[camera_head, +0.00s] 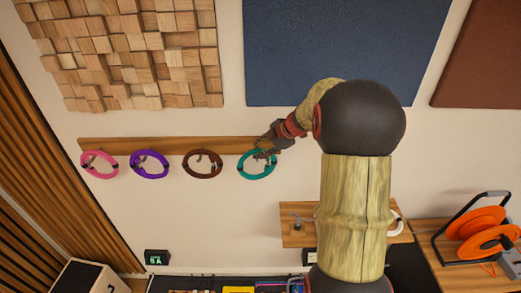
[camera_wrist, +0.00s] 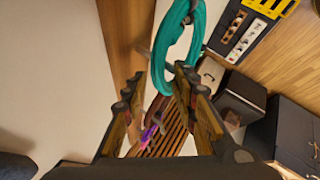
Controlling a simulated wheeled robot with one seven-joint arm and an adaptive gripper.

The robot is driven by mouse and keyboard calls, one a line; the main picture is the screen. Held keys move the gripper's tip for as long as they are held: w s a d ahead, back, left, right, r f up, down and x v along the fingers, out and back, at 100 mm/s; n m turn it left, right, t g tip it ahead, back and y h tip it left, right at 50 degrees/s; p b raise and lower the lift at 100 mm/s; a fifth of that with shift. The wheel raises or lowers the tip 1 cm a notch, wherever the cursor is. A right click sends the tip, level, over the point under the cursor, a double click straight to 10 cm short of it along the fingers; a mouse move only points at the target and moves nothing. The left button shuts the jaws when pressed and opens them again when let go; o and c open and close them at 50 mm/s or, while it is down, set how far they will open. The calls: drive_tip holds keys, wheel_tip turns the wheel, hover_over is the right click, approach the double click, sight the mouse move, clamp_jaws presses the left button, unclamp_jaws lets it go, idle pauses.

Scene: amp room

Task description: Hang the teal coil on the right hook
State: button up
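The teal coil (camera_head: 257,175) hangs at the right end of the long wooden rail (camera_head: 180,146). My gripper (camera_head: 266,148) is at the top of the coil in the head view. In the wrist view my gripper (camera_wrist: 157,90) is open, with its fingers apart and nothing clearly held. A lower small wooden board (camera_head: 298,238) carries a grey hook (camera_head: 294,219) at its left. My arm hides the board's middle.
Pink (camera_head: 83,167), purple (camera_head: 134,164) and brown (camera_head: 187,164) coils hang left of the teal one. A white coil (camera_head: 397,226) shows partly at the lower board's right. An orange cable reel (camera_head: 478,222) stands on a wooden surface at right. Acoustic panels cover the upper wall.

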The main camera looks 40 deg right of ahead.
drive_tip(key=shift+o, duration=0.9)
drive_tip(key=shift+f, duration=0.1)
drive_tip(key=v, duration=1.2)
drive_tip(key=w+a+r+m+t+h+b, duration=0.45)
drive_tip(key=w+a+r+t+b, duration=0.2)
drive_tip(key=b, duration=0.35)
drive_tip(key=s+a+f+m+g+y+b, duration=0.1)
drive_tip(key=s+a+f+m+g+b, duration=0.3)
drive_tip(key=s+a+f+b, duration=0.6)
drive_tip(key=s+a+f+m+g+y+b, duration=0.1)
drive_tip(key=s+a+f+m+g+b, duration=0.3)
drive_tip(key=f, duration=2.1)
drive_tip(key=s+a+m+b, duration=0.2)
drive_tip(key=s+a+b, duration=0.4)
drive_tip(key=s+a, duration=0.5)
drive_tip(key=shift+s+a, duration=0.15)
drive_tip(key=shift+s, duration=2.1)
